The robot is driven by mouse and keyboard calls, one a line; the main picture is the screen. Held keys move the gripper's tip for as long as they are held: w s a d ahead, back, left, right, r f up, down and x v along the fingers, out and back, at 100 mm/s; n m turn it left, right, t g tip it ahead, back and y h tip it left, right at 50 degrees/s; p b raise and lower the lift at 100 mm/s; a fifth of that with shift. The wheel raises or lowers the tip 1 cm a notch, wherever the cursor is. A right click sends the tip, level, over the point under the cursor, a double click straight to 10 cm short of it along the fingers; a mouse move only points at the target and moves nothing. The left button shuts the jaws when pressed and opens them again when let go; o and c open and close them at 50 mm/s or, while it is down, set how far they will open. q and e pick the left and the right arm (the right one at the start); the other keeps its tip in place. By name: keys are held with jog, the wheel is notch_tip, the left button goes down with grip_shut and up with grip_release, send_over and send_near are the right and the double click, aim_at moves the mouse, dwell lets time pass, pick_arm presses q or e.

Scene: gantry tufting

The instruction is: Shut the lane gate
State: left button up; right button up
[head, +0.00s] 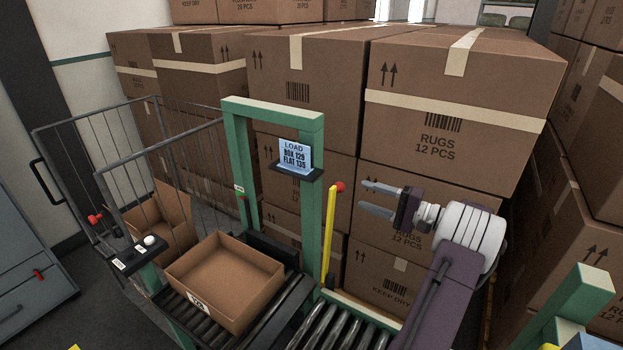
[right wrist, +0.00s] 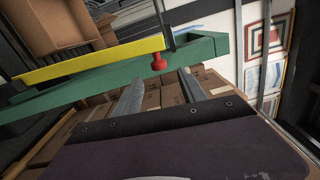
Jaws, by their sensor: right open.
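A yellow bar (head: 329,238) with a red knob (head: 340,187) at its top end stands upright beside the right post of the green frame (head: 312,225); it looks like the lane gate. My right gripper (head: 362,195) is open and empty, just right of the red knob, its fingers pointing at the bar. In the right wrist view the knob (right wrist: 158,61) hangs from the end of the yellow bar (right wrist: 90,60), just beyond the gap between the fingertips (right wrist: 160,75). The knob is not between the fingers. My left gripper is not in view.
An open carton (head: 225,285) sits on the roller conveyor (head: 335,325). A load sign (head: 295,156) is on a small shelf on the frame. A wire-sided cage (head: 125,165) stands at left. Stacked rug cartons (head: 455,115) fill the space behind my right gripper.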

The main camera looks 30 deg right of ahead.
aim_at(343, 185)
jog(key=p+x, duration=0.2)
jog(key=x, duration=0.6)
jog(key=shift+a, duration=0.15)
jog(key=shift+w+a+p, duration=0.25)
jog(key=shift+w+p, duration=0.05)
jog(key=shift+w, duration=0.2)
grip_shut()
jog(key=shift+f, duration=0.1)
dwell(0.5)
